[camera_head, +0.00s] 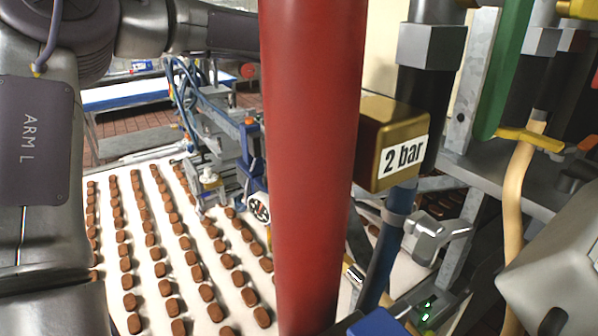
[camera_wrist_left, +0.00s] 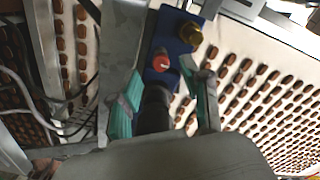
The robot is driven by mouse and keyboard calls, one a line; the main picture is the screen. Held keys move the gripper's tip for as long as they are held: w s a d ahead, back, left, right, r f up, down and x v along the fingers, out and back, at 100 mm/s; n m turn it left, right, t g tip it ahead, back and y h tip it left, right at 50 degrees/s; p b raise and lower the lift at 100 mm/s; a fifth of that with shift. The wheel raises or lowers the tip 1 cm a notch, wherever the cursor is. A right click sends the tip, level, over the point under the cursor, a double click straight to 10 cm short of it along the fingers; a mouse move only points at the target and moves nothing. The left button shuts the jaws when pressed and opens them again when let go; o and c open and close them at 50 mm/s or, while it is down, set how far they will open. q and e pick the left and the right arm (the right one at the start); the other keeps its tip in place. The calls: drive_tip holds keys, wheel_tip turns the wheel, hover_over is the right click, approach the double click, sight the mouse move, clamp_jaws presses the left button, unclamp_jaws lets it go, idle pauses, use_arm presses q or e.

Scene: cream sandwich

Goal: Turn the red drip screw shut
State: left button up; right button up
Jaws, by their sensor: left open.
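The red drip screw (camera_wrist_left: 162,62) shows in the left wrist view as a small red knob with a pale mark, on a blue block (camera_wrist_left: 172,44). My left gripper (camera_wrist_left: 164,80) is open, with one teal-padded finger on each side just below the knob. The knob lies in line with the gap between the fingertips; I cannot tell whether either finger touches it. A dark cylinder stands between the fingers, under the knob. In the head view the left arm comes in from the left, but its gripper and the drip screw cannot be made out.
A thick red pipe (camera_head: 312,150) blocks the middle of the head view. A brass "2 bar" block (camera_head: 385,142) and grey frame parts stand right of it. A brass fitting (camera_wrist_left: 190,33) sits beside the red knob. A white belt (camera_head: 112,240) carries rows of brown biscuits.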

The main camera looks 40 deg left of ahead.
use_arm(q)
wheel_tip(320, 180, down, 2)
drive_tip(key=shift+f, duration=0.1)
drive_tip(key=shift+s+f, duration=0.1)
drive_tip(key=shift+f, duration=0.25)
clamp_jaws()
